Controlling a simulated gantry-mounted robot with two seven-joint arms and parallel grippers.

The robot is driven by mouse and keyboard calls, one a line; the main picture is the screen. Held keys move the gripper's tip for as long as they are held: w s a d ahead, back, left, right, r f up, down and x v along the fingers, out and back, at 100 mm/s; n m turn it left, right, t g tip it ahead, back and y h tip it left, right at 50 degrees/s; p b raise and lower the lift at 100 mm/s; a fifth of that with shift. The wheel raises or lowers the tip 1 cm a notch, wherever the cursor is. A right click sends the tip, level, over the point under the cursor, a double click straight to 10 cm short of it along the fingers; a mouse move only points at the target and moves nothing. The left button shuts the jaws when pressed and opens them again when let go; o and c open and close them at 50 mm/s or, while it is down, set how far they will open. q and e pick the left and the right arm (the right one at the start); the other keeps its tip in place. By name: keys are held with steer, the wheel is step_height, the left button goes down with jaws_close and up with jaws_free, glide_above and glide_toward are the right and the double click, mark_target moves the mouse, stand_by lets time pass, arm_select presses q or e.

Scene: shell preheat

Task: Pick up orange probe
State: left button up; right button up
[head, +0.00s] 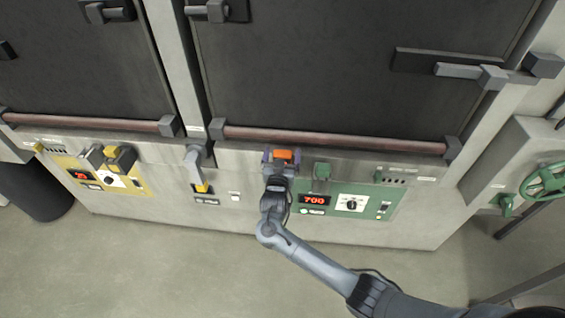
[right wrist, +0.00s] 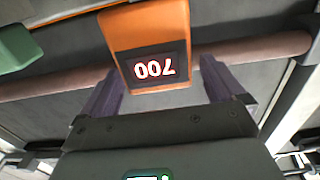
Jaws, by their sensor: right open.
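The orange probe (head: 284,154) is a small block on the front ledge of the furnace, below the right-hand dark door. In the right wrist view the orange probe (right wrist: 147,28) has a dark display reading 700, seen upside down. My right gripper (head: 281,157) is open, its purple-grey fingers on either side of the probe. In the right wrist view the right gripper (right wrist: 160,70) has visible gaps beside the probe's near end. My left gripper is not in view.
A green block (head: 322,170) stands just right of the probe, above a green panel (head: 340,214) showing 700. A yellow panel (head: 135,181) with grey and yellow blocks is at left. A reddish bar (head: 330,140) runs behind the probe. The floor (head: 190,270) in front is clear.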

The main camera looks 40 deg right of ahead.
steer(key=shift+w+d, duration=0.25)
steer(key=c, duration=1.3)
steer(key=shift+o, duration=0.2)
steer(key=shift+r, duration=0.1)
